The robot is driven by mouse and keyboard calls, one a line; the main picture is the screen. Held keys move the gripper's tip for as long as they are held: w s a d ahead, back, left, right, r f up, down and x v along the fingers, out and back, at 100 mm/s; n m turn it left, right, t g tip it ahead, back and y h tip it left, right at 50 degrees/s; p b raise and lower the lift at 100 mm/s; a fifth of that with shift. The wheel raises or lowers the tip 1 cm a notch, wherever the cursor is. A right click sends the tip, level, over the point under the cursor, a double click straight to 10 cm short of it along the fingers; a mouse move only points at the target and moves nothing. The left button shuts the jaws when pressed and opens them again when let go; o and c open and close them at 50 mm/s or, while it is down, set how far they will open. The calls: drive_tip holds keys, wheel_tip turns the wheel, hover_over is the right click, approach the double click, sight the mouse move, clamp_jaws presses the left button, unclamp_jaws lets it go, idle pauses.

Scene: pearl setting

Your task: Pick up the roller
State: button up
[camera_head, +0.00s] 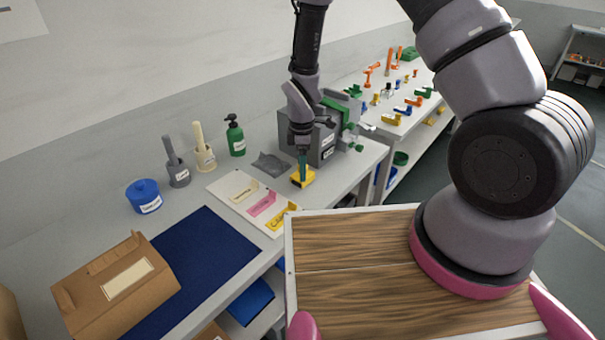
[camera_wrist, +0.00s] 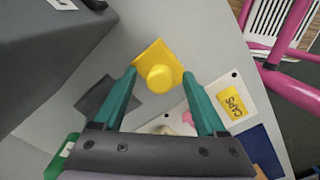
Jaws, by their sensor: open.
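A yellow block with a round knob (camera_head: 305,179) stands on the grey bench; I cannot tell for sure whether it is the roller. My gripper (camera_head: 302,168) is right above it, pointing down. In the wrist view the block (camera_wrist: 150,57) shows between and just beyond the two teal fingers of my open gripper (camera_wrist: 162,75). The knob faces the camera. The fingers are on either side of it; I cannot tell whether they touch it. Nothing is held.
A grey machine (camera_head: 325,143) stands close by on the right. A white board with coloured labels (camera_head: 231,186) lies on the left.

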clamp_jaws()
wheel_tip(320, 180, up, 10)
idle(0.6)
drive_tip(key=c, duration=0.9)
unclamp_jaws()
drive_tip(key=shift+c, duration=0.2)
clamp_jaws()
drive_tip(key=shift+d, duration=0.1)
